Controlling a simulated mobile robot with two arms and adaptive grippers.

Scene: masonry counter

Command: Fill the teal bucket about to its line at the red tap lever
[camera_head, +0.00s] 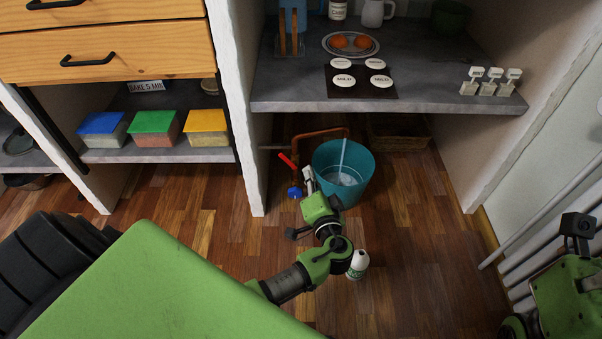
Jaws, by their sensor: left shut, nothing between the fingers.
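The teal bucket (355,185) stands upright on the wood floor under the counter. A thin pale stream falls into it from the end of the copper pipe (318,133), and pale water shows inside. The fill line and exact level cannot be made out. The red tap lever (288,161) sticks out up and to the left of the bucket. My left gripper (307,178) is shut and empty, between the lever and the bucket's left side; I cannot tell if it touches either. My right arm shows at the right edge, its fingers out of view.
A blue tap handle (294,192) sits just below the red lever. A white bottle (358,264) stands on the floor by my left arm. A brown crate (398,133) lies behind the bucket. The counter slab (430,95) overhangs. Floor to the right is clear.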

